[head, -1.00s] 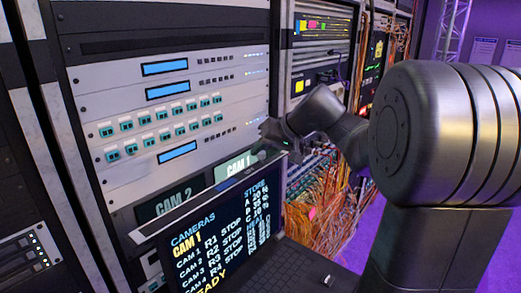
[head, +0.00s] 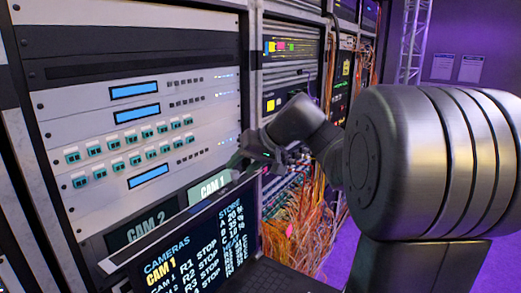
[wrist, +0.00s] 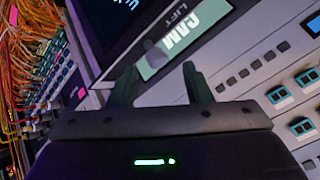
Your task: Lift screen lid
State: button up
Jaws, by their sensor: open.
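The screen lid (head: 190,250) stands raised at the lower middle of the head view, tilted back, with camera text on its dark face and a pale top edge. In the wrist view the lid (wrist: 97,25) is at upper left, and its rim bears the word LIFT. My gripper (head: 245,165) is at the lid's top right corner in the head view. In the wrist view my gripper (wrist: 160,82) is open, its two dark green fingers apart, pointing at the rim near LIFT. Nothing is between the fingers. I cannot tell whether they touch the rim.
Behind the lid are CAM 1 (head: 209,188) and CAM 2 (head: 135,230) labels and a rack panel (head: 105,185) with teal ports and blue displays. Orange cables (head: 300,235) hang to the right of the lid. A dark keyboard deck (head: 275,278) lies in front of it.

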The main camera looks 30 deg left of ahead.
aim_at(236, 172)
jog(key=v, duration=1)
jog(key=shift+d+r, duration=0.15)
jog(key=shift+r, duration=0.1)
jog(key=x, duration=1.4)
jog(key=shift+d, duration=0.1)
